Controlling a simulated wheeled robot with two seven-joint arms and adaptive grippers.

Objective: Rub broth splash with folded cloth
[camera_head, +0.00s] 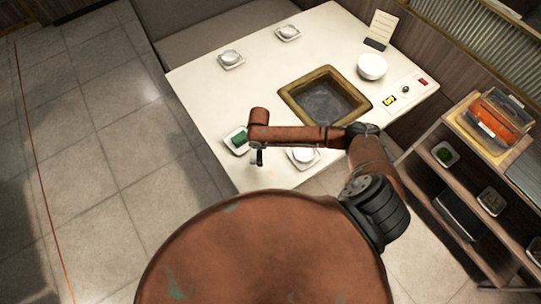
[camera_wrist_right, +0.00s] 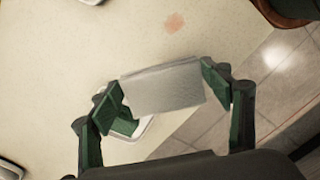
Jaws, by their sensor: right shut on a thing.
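The folded cloth (camera_wrist_right: 163,88) is a pale grey flat pad in the right wrist view. My right gripper (camera_wrist_right: 163,85) is shut on it, with one green finger at each end. The broth splash (camera_wrist_right: 174,23) is a small faint reddish patch on the cream table top, beyond the cloth and apart from it in the picture. In the head view my right gripper (camera_head: 258,157) is small and dark, over the table's near left part. The cloth and splash cannot be made out there. My left gripper is not in view.
The table (camera_head: 215,85) has a sunken square well (camera_head: 325,97), a white bowl (camera_head: 372,66) and several small dishes. A dish with a green item (camera_head: 239,138) lies close beside my right gripper. A shelf unit (camera_head: 425,180) stands at the right.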

